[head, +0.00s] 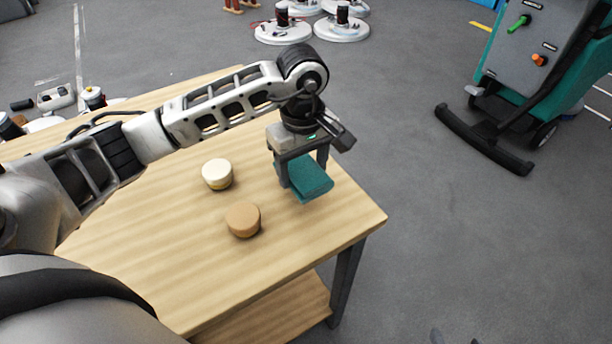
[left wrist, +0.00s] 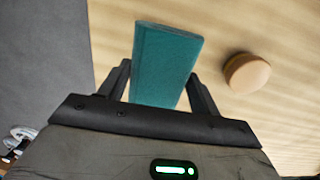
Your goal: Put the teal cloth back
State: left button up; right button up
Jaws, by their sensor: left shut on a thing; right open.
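The teal cloth (head: 311,180) is a folded flat block over the right part of the wooden table (head: 300,235). My left gripper (head: 306,168) is shut on it from above. In the left wrist view the cloth (left wrist: 165,62) sits between the two fingers and sticks out past their tips. Whether its lower edge touches the table or hangs just above it, I cannot tell. My right gripper (head: 455,338) barely shows at the bottom edge, its dark fingertips apart and empty, off the table's right side.
A cream round pad (head: 217,174) and a tan round pad (head: 243,220) stand on the table, left of the cloth. One round pad (left wrist: 246,73) shows in the left wrist view. A teal and grey scrubber machine (head: 540,65) stands at the upper right. White discs (head: 284,31) lie on the floor behind.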

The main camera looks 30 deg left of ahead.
aim_at(306, 179)
pick_arm(q)
jog(key=shift+w+f, duration=0.2)
jog(key=shift+f, duration=0.05)
jog(key=shift+w+f, duration=0.15)
jog(key=shift+f, duration=0.75)
jog(key=shift+w+f, duration=0.1)
jog(key=shift+f, duration=0.8)
jog(key=shift+f, duration=0.2)
jog(key=o, duration=0.9)
jog(key=shift+r, duration=0.1)
notch_tip(306, 179, up, 12)
jog(key=shift+r, duration=0.15)
